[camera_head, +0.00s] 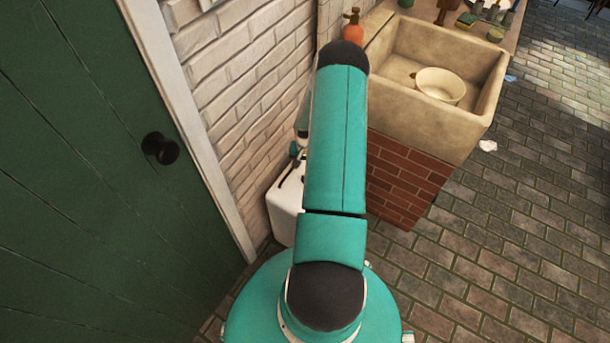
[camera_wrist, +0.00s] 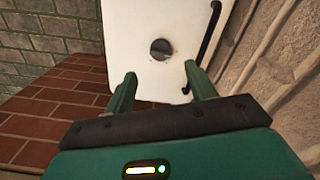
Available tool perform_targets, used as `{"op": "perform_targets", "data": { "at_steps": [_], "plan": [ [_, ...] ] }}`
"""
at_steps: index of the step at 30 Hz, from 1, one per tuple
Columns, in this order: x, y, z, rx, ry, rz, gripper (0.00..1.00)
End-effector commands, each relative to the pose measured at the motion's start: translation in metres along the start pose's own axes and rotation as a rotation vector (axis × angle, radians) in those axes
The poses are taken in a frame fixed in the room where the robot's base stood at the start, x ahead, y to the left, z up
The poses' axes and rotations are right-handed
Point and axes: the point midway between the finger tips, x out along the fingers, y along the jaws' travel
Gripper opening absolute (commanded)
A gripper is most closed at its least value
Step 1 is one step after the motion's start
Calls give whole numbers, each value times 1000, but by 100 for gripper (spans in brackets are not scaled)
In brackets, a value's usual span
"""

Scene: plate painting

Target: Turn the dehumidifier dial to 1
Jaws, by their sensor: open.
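The dehumidifier is a white box with a dark round dial (camera_wrist: 161,49) on its face and a black bar handle along one edge. In the wrist view the white dehumidifier (camera_wrist: 130,25) fills the upper middle. My gripper (camera_wrist: 158,84) is open and empty, its two green fingers apart, with the dial beyond and between them. The fingers are not touching the dial. The dial's markings are too small to read. In the head view the dehumidifier (camera_head: 285,205) stands by the brick wall, mostly hidden behind my arm, and its dial does not show.
A stone sink (camera_head: 440,120) on a red brick base stands right of the dehumidifier, with a white bowl (camera_head: 440,85) in it. A white brick wall (camera_head: 240,80) and a green door (camera_head: 80,150) with a black knob are on the left. The paved floor at right is mostly clear.

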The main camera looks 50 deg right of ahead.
Motion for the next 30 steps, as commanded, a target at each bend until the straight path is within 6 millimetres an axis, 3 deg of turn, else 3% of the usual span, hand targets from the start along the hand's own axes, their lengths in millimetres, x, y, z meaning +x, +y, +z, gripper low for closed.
{"op": "perform_targets", "data": {
  "at_steps": [3,10,15,23,30],
  "plan": [
    [26,-1,1,0,-3,0,56],
    [63,-2,-1,0,-1,0,56],
    [75,-3,-2,0,1,0,56],
    [76,-3,-2,0,1,0,56],
    [76,-3,-2,0,1,0,13]
  ]
}}
